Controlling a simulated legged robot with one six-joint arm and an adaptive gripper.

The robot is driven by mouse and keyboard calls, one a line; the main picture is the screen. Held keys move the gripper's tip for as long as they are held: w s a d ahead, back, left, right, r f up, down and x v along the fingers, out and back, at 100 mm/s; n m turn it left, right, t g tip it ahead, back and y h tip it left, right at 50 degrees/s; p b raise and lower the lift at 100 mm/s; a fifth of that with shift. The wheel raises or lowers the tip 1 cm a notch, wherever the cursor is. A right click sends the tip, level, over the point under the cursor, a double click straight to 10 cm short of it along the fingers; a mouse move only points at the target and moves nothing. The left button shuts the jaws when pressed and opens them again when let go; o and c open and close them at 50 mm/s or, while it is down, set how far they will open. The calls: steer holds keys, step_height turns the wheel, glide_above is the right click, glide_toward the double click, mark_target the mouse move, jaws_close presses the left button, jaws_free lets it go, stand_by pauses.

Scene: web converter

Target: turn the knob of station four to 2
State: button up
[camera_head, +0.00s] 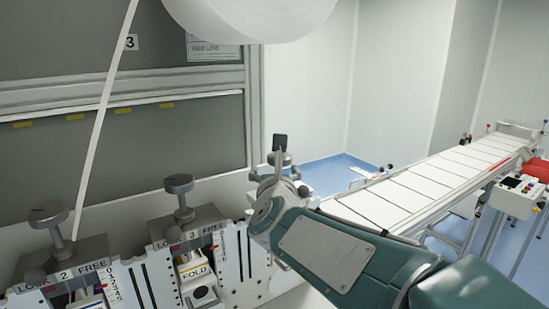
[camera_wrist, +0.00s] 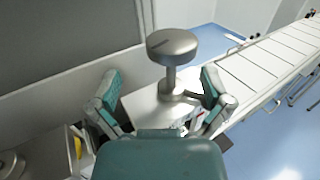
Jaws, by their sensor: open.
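In the wrist view a grey metal knob (camera_wrist: 172,45) with a round, thick cap on a thin stem stands upright on a pale block. It is ahead of my gripper (camera_wrist: 160,88), whose two teal-and-grey fingers are spread to either side of the stem, apart from it. A small side lever at the stem's base lies close to the right finger. In the head view my gripper (camera_head: 276,165) is at the right end of the row of stations, and my arm hides most of station four. Its label and scale cannot be read.
Station two's knob (camera_head: 50,215) and station three's knob (camera_head: 179,184) stand to the left, on blocks marked LOCK and FREE. A white roll (camera_head: 250,15) hangs above. A conveyor (camera_head: 430,178) runs at the right, near a control box (camera_head: 518,193).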

steer(key=w, duration=0.2)
steer(key=w+d, duration=0.1)
steer(key=w, duration=0.2)
steer(key=shift+w+d, duration=0.25)
steer(key=shift+w, duration=0.15)
steer(key=shift+w+a, duration=0.1)
steer(key=shift+w, duration=0.55)
steer(key=shift+a, duration=0.5)
steer(key=shift+d+r, duration=0.1)
steer(key=shift+d, duration=0.2)
steer(key=c, duration=1)
